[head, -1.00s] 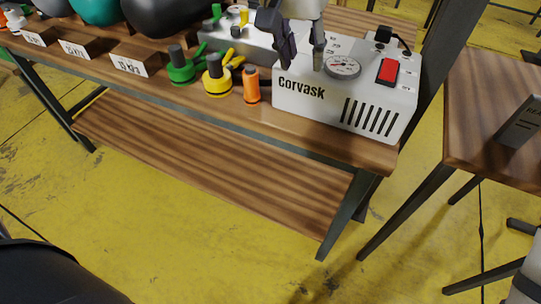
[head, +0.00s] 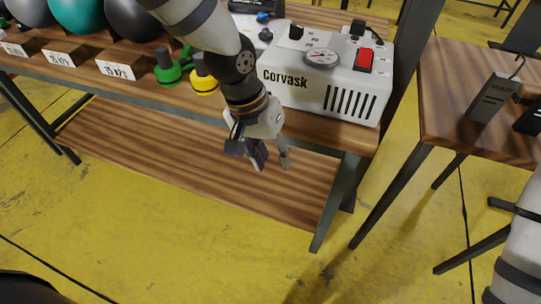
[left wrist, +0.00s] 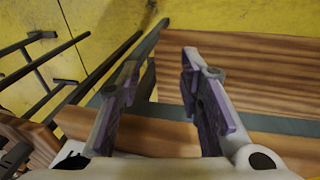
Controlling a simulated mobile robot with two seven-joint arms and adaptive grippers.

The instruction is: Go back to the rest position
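My left gripper (head: 270,160) hangs in front of the workbench's front edge, pointing down over the lower shelf. Its two fingers are spread apart with nothing between them, as the left wrist view (left wrist: 158,100) also shows. My left arm comes down across the bench top, hiding part of it. My right gripper is not in view; only a pale piece of my right arm shows at the lower right edge.
The wooden workbench (head: 330,131) holds a white Corvask pump (head: 310,82), a green fitting (head: 167,68) and a yellow fitting (head: 203,80). Its lower shelf (head: 180,150) is bare. Yellow floor lies open in front.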

